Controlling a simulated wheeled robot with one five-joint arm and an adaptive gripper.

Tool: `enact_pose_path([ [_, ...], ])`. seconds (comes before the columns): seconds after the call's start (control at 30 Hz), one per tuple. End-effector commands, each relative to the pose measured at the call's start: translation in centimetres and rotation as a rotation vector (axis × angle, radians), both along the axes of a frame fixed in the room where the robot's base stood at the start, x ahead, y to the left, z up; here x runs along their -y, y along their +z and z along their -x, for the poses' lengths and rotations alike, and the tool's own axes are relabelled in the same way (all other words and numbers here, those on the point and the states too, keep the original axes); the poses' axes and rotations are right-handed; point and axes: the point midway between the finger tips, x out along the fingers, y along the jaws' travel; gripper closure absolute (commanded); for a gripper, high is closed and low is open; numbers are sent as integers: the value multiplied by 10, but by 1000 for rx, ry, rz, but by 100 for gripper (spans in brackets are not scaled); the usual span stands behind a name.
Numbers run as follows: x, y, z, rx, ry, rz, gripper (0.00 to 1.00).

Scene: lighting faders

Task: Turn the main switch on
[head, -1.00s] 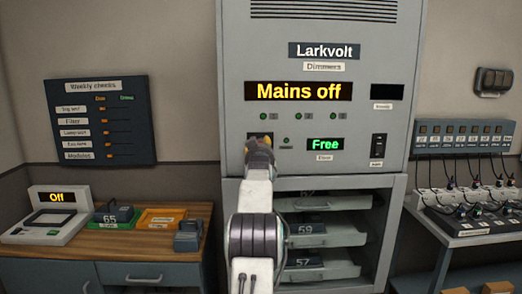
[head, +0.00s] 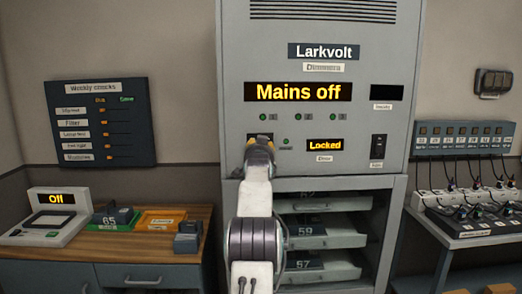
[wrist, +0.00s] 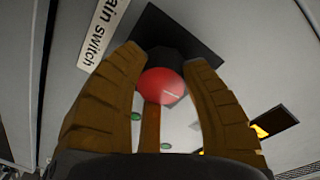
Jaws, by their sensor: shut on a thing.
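The dimmer cabinet (head: 230,60) stands in front of me with a "Mains off" display (head: 298,92) in amber. The main switch has a red knob (wrist: 160,86) on a black plate (wrist: 182,36), beside a label reading "ain switch" (wrist: 103,33) in the wrist view. My gripper (wrist: 163,72) is shut on the red knob, one finger on each side. In the head view my gripper (head: 262,148) covers most of the switch. A small door display (head: 325,145) reads "Locked" in amber.
A black rocker switch (head: 378,147) is on the right of the panel. Open shelves (head: 320,232) with trays lie below. A wooden bench (head: 120,238) is at left, and a table with plugs (head: 470,232) at right.

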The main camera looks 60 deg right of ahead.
Motion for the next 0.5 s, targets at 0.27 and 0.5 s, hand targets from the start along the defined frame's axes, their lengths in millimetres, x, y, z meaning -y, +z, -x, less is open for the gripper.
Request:
enact_pose_path([
  [0.27,-2,-10,-6,60,4,-63,91],
  [0.5,-2,-9,-6,76,3,-72,91],
])
